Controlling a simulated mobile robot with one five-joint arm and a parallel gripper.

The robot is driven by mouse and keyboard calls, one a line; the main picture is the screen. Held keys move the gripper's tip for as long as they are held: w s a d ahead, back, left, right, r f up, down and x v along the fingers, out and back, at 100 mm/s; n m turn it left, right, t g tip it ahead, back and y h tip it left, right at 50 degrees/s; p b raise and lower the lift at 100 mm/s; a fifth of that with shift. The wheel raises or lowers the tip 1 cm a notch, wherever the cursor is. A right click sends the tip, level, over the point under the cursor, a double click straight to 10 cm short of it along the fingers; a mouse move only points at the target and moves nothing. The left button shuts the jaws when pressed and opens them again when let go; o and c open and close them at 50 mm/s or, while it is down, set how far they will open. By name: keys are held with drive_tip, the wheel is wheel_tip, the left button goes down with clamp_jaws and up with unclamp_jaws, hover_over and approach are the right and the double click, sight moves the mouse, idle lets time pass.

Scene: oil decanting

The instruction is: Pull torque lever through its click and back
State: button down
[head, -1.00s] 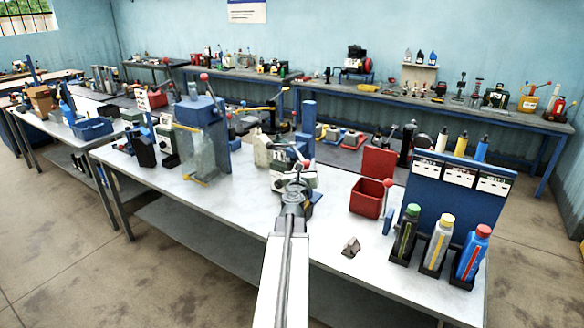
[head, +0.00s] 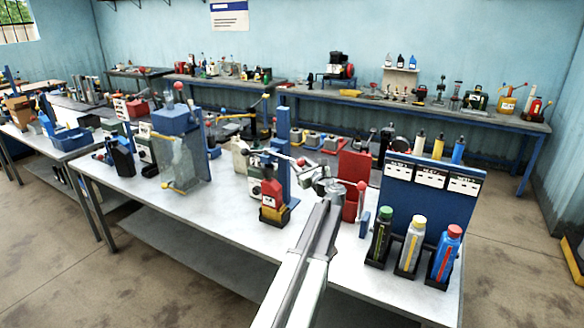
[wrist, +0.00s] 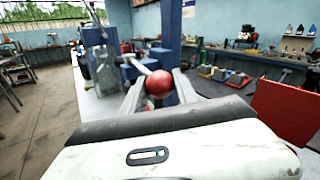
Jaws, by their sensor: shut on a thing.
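The torque lever has a red ball knob (wrist: 158,84) and a pale shaft running up and left from it in the wrist view. My gripper (wrist: 159,88) has one finger on each side of the knob and is shut on it. In the head view the knob (head: 300,162) shows small at the tip of my gripper (head: 308,172). The lever shaft goes left towards a blue upright post (head: 282,150) on the bench. A red bottle (head: 270,192) stands in front of the post. The lever's pivot is not clear.
A red bin (head: 353,170) and a blue rack with bottles (head: 425,200) stand right of my arm. A blue press with a clear guard (head: 180,140) stands left. The white bench top (head: 225,205) is clear between the guard and the red bottle.

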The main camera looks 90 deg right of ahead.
drive_tip(key=shift+w+d+r, duration=0.1)
drive_tip(key=shift+d+r, duration=0.05)
drive_tip(key=c, duration=0.9)
unclamp_jaws()
drive_tip(key=shift+w+d, duration=0.15)
drive_tip(key=shift+d, duration=0.05)
drive_tip(key=shift+c, duration=0.2)
drive_tip(key=shift+d+f, duration=0.15)
drive_tip(key=shift+f, duration=0.15)
drive_tip(key=shift+a+r, duration=0.1)
drive_tip(key=shift+a, duration=0.1)
drive_tip(key=v, duration=0.8)
